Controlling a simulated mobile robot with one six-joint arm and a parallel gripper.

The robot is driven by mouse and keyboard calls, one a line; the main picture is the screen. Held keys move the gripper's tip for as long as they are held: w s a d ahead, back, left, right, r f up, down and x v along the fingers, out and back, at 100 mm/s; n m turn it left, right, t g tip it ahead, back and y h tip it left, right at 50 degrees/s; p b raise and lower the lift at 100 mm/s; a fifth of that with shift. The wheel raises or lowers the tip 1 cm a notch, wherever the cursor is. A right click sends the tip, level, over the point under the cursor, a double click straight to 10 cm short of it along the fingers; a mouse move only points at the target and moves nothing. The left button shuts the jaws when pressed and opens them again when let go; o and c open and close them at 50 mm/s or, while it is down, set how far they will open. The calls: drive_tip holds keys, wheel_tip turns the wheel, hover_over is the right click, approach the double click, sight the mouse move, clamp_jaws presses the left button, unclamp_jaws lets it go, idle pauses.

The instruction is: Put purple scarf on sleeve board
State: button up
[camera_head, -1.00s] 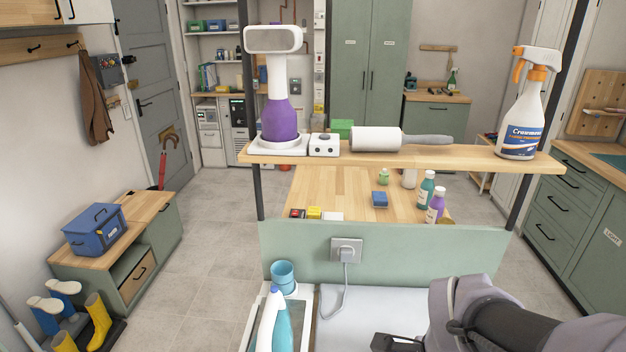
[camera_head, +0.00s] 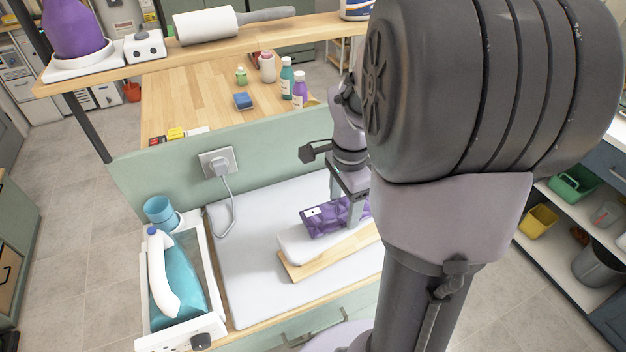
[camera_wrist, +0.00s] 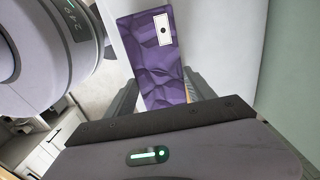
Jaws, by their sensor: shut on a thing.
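The purple scarf (camera_head: 322,222) is a folded, patterned bundle with a white tag, and it also shows in the wrist view (camera_wrist: 158,66). My gripper (camera_head: 344,208) is shut on it, with a finger on each side in the wrist view (camera_wrist: 165,92). The sleeve board (camera_head: 302,248) has a white padded top over a wooden base and lies on the white ironing surface. The scarf is at the padded top's far side; I cannot tell whether it touches the pad. My arm hides the board's right end.
The white ironing surface (camera_head: 250,272) is clear left of the board. A steam iron (camera_head: 172,275) with a teal body stands in a white tray at left, beside a blue cup (camera_head: 160,210). A green panel (camera_head: 150,182) with a socket and cord (camera_head: 228,200) rises behind.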

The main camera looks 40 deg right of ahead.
wheel_tip(320, 180, down, 2)
drive_tip(key=shift+f, duration=0.1)
drive_tip(key=shift+f+b, duration=0.15)
drive_tip(key=shift+b, duration=0.15)
drive_tip(key=o, duration=1.4)
